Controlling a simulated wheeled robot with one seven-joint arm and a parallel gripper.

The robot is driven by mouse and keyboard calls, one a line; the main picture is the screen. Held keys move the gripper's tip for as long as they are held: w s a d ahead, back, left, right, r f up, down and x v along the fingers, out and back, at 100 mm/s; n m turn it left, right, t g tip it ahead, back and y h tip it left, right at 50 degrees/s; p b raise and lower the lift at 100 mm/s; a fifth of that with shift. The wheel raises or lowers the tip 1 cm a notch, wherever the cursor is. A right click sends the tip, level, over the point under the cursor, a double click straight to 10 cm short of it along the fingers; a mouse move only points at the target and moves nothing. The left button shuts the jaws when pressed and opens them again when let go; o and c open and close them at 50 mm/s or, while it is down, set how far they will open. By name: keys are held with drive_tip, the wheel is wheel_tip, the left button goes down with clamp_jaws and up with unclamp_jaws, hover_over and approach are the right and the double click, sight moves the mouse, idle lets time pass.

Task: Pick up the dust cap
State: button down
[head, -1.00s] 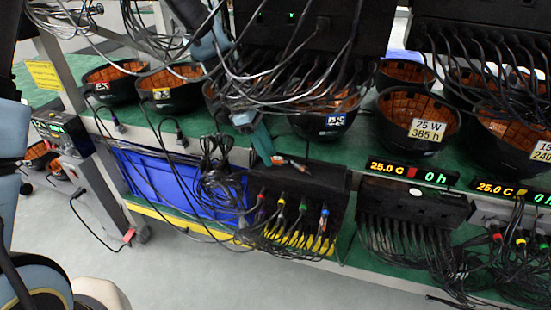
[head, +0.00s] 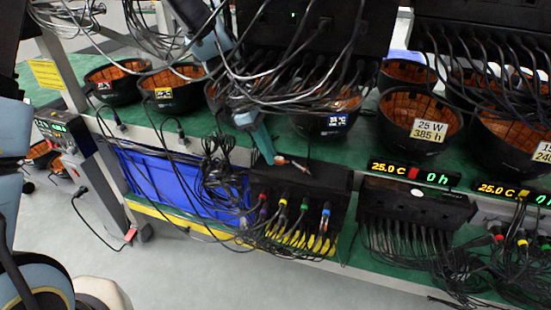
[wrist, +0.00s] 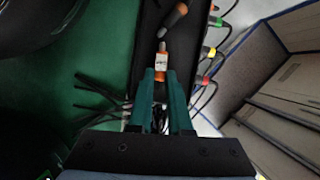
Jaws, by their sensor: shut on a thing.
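My gripper (head: 272,158) reaches down in the head view to the top of a black box (head: 325,178) on the bench's front edge. In the wrist view, the teal fingers of my gripper (wrist: 160,76) are shut on a small orange piece with a white label (wrist: 160,62), seemingly the dust cap. Its lower end is between the fingertips, and its labelled part shows beyond them. A separate grey piece with an orange end (wrist: 176,16) lies just beyond it on the black surface. I cannot tell whether the held piece touches the box.
Dark cables arch over my gripper from the rack. Black bowls with orange linings (head: 420,118) stand behind. Displays (head: 413,173) sit to the right. The floor in front is clear.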

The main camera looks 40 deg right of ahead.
sight(278, 158)
drive_tip(key=shift+r, duration=0.6)
wheel_tip(278, 158, up, 2)
drive_tip(key=shift+r+b, duration=0.1)
drive_tip(key=shift+b, duration=0.3)
drive_tip(key=w+a+b, duration=0.2)
drive_tip(key=w+a, duration=0.9)
drive_tip(key=w, duration=0.3)
drive_tip(key=shift+a+b, duration=0.15)
drive_tip(key=shift+b, duration=0.2)
drive_tip(key=c, duration=1.4)
unclamp_jaws()
clamp_jaws()
